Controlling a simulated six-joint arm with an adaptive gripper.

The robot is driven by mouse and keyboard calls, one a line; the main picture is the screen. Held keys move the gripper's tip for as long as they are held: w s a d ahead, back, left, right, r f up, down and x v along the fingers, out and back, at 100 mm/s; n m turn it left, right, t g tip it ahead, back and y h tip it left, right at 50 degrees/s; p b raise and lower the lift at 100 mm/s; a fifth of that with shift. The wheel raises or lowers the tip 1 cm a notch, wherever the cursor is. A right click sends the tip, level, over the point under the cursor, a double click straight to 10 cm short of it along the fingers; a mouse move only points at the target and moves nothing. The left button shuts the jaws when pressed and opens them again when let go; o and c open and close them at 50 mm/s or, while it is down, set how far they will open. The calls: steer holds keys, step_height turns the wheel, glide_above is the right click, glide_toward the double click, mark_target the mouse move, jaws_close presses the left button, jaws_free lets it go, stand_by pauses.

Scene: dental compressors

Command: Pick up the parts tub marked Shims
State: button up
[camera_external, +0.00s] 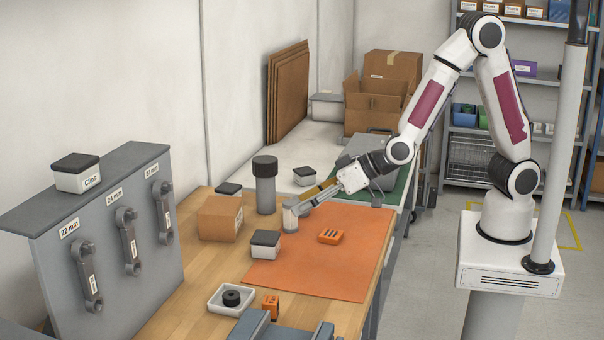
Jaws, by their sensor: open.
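Several white parts tubs with dark lids are in view. One, marked Clips (79,178), sits on top of the grey tool rack. Another tub (265,246) stands at the left edge of the orange mat. A third tub (229,190) is partly hidden behind the cardboard box, and a fourth tub (305,178) stands farther back. I cannot read Shims on any of them. My gripper (300,209) is open, low over the mat's far left corner. Its fingertips are by a small grey cylinder (290,221); I cannot tell if they touch it.
A cardboard box (219,220) and a dark-capped grey cylinder (265,190) stand left of my gripper. An orange block (331,237) lies on the orange mat (310,277). A white tray (219,305) holds a black part near the front. The mat's right side is clear.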

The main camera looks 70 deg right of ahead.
steer(key=t, duration=0.2)
glide_toward(266, 240)
steer(key=w+d, duration=0.1)
steer(key=w+d+f, duration=0.1)
steer(key=shift+w+d+f+h, duration=0.1)
steer(key=shift+w+f+h, duration=0.2)
steer(key=shift+w+h, duration=0.1)
steer(key=shift+a+f+n, duration=0.2)
steer(key=shift+f+n, duration=0.1)
steer(key=shift+f, duration=0.25)
steer(key=shift+x, duration=0.8)
steer(key=shift+w+a+f, duration=0.1)
steer(key=shift+w+f, duration=0.05)
steer(key=shift+w, duration=0.25)
steer(key=shift+w, duration=0.1)
steer(key=shift+a+r+x, duration=0.1)
steer(key=shift+a+x, duration=0.05)
steer(key=shift+x, duration=0.7)
steer(key=shift+a+r+x, duration=0.1)
steer(key=shift+r+x, duration=0.05)
steer(key=shift+x, duration=1.55)
